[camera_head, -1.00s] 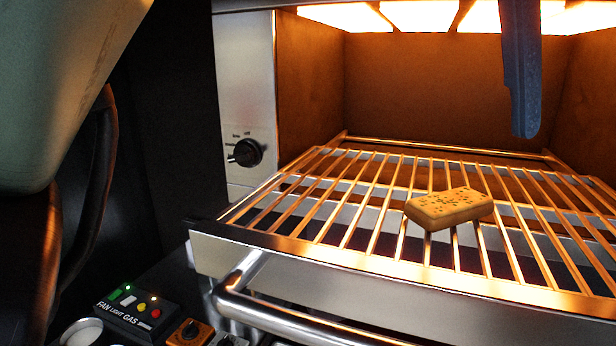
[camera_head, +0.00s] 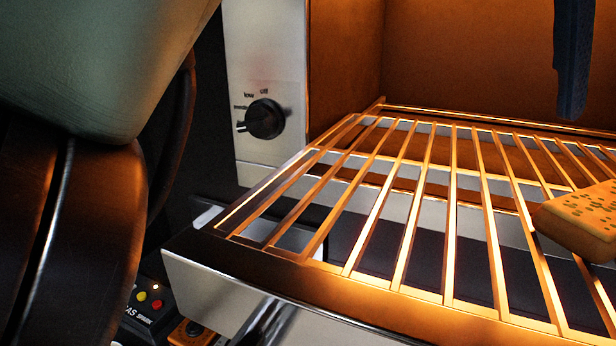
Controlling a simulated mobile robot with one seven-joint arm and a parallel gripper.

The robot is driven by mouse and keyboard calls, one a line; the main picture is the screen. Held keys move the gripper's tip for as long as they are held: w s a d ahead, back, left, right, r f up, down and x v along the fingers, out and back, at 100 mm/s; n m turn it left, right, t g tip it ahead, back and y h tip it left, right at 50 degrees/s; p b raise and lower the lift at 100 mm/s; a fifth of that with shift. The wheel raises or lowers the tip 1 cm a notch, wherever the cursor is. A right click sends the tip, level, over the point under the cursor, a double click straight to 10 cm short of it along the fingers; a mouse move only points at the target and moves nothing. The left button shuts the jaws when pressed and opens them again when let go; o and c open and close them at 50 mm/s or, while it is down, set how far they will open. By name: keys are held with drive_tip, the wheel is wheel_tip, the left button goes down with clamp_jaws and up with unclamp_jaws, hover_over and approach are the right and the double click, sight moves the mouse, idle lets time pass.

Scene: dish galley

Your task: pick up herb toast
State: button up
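The herb toast (camera_head: 588,222) is a thick golden-brown slab with dark green flecks. It lies flat on the wire rack (camera_head: 420,200) at the right edge of the head view, and its right part is cut off by the frame. A large green-grey and dark part, likely my own arm, fills the left side close to the camera.
The rack sits in a lit grill oven with brown inner walls (camera_head: 470,50). A black knob (camera_head: 265,119) is on its steel front panel. A control box (camera_head: 150,302) stands lower left. The rack's left part is bare.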

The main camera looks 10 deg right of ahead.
sight(613, 202)
drive_tip(key=shift+w+d+f, duration=0.2)
drive_tip(key=shift+w+f, duration=0.05)
drive_tip(key=shift+f, duration=0.35)
drive_tip(key=shift+w+d+f, duration=0.2)
drive_tip(key=shift+w+f, duration=0.05)
drive_tip(key=shift+f, duration=0.3)
drive_tip(key=p+x, duration=0.2)
drive_tip(key=x, duration=0.3)
drive_tip(key=shift+w, duration=0.2)
drive_tip(key=shift+s, duration=0.1)
drive_tip(key=shift+c, duration=0.3)
drive_tip(key=c, duration=1.5)
drive_tip(key=shift+r, duration=0.2)
